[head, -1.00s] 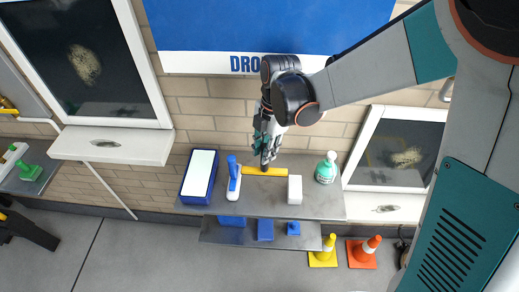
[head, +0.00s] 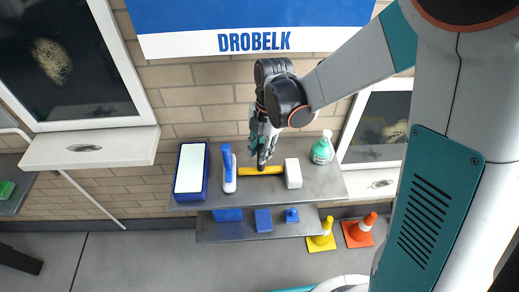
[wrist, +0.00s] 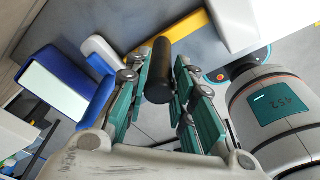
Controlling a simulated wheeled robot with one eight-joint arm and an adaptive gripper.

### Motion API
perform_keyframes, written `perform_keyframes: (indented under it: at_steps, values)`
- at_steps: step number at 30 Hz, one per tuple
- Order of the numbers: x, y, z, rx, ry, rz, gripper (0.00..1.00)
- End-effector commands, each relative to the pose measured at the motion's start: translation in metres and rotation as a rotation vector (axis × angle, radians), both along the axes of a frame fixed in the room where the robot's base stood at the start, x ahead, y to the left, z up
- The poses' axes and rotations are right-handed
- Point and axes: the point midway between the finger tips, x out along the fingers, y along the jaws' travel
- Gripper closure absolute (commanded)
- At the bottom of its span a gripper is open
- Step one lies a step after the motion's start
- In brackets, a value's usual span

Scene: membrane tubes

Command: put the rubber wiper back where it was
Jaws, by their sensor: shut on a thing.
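The rubber wiper (head: 262,170) has a yellow bar and a black handle. My gripper (head: 262,150) is shut on the handle from above. In the wrist view the black handle (wrist: 158,72) lies between the teal fingers of my gripper (wrist: 160,88), with the yellow bar (wrist: 184,26) beyond it. The bar lies across the picture over the upper grey shelf (head: 235,197), between a blue-and-white brush-like tool (head: 228,172) and a white block (head: 293,174). I cannot tell whether the bar touches the shelf.
A blue tray with a white top (head: 191,172) stands at the shelf's left, a green bottle (head: 322,148) at its right. Blue blocks sit on the lower shelf (head: 240,231). A brick wall is behind.

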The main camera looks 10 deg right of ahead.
Motion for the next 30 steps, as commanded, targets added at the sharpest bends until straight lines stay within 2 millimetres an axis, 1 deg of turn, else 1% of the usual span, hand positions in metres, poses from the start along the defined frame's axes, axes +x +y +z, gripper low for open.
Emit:
perform_keyframes:
  at_steps: [1, 2, 3, 4, 5, 13, 16, 20, 24, 27, 30]
  values:
    - [0.0, 0.0, -0.002, 0.0, 0.0, 0.0, 1.0]
    - [0.0, 0.0, -0.002, 0.0, 0.0, 0.0, 0.75]
    - [0.0, 0.0, -0.002, 0.0, 0.0, 0.0, 0.66]
    - [0.0, 0.0, -0.002, 0.0, 0.0, 0.0, 0.59]
    - [0.0, 0.0, -0.002, 0.0, 0.0, 0.0, 0.57]
    - [0.0, 0.0, -0.001, 0.0, 0.0, 0.0, 0.57]
    - [0.0, 0.0, 0.002, 0.0, 0.0, 0.0, 0.57]
    - [0.001, -0.002, 0.019, 0.0, 0.0, 0.0, 0.57]
    - [0.003, -0.005, 0.043, 0.0, 0.0, -0.001, 0.57]
    - [0.005, -0.006, 0.058, 0.0, 0.0, -0.001, 0.57]
    - [0.005, -0.008, 0.068, 0.0, 0.0, -0.001, 0.57]
